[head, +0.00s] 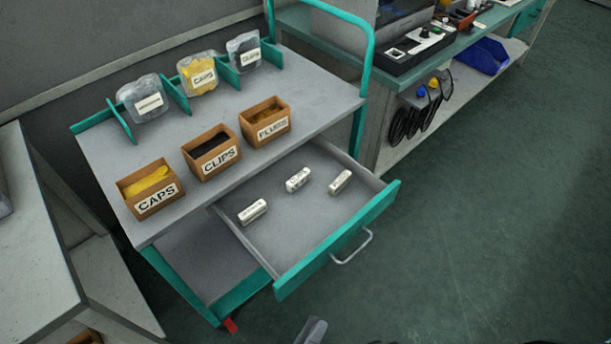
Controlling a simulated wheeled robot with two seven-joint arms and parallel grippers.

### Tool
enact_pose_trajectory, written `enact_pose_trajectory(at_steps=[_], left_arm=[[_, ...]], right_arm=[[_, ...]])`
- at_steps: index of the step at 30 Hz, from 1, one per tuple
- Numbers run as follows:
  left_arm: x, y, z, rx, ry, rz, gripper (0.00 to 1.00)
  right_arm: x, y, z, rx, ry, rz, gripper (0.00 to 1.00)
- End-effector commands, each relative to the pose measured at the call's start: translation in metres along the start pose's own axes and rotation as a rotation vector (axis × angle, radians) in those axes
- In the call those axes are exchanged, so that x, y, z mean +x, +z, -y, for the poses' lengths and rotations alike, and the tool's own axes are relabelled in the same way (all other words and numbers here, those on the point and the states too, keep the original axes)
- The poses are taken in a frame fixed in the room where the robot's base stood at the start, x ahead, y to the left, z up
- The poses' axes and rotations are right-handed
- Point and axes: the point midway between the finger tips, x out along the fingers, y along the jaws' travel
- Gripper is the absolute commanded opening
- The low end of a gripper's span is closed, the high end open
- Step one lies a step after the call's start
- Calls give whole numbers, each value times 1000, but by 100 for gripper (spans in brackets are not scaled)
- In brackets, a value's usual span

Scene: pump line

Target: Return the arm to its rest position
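My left gripper (312,330) shows only as a small grey piece at the bottom edge, below the open drawer (337,247) and apart from it. Most of it is cut off, so whether it is open or shut cannot be told. I see nothing held in the part that shows. My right gripper is not in view. The drawer is pulled out of the grey and teal cart (330,97) and has a metal handle (352,247). Three small white labelled pieces lie apart in it: one at left (252,212), one in the middle (298,180), one at right (340,182).
Open boxes marked CAPS (157,199) and CLIPS (219,160), and a third box (267,126), stand on the cart top. Three bags sit behind them between teal dividers. A grey table (40,270) is at left, a workbench (480,40) at upper right. The floor at right is clear.

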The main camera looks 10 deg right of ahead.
Motion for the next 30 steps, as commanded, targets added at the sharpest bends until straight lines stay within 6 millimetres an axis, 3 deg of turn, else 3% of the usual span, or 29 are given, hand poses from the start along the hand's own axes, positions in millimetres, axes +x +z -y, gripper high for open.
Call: enact_pose_trajectory(at_steps=[8, 11, 14, 19, 23, 27, 30], left_arm=[[2, 2, 8, 21, -14, 11, 17], [4, 7, 26, 70, -48, 39, 17], [5, 13, 60, 152, -111, 91, 17], [-2, 23, 148, 342, -282, 227, 17], [-23, 25, 228, 483, -449, 363, 17], [-62, 21, 307, 598, -637, 527, 17], [-99, 19, 354, 647, -765, 651, 17]], right_arm=[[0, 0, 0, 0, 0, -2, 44], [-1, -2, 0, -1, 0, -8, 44], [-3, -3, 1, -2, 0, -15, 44], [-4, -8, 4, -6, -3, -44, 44], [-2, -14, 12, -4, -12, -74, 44], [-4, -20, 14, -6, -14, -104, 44], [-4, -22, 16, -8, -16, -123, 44]])
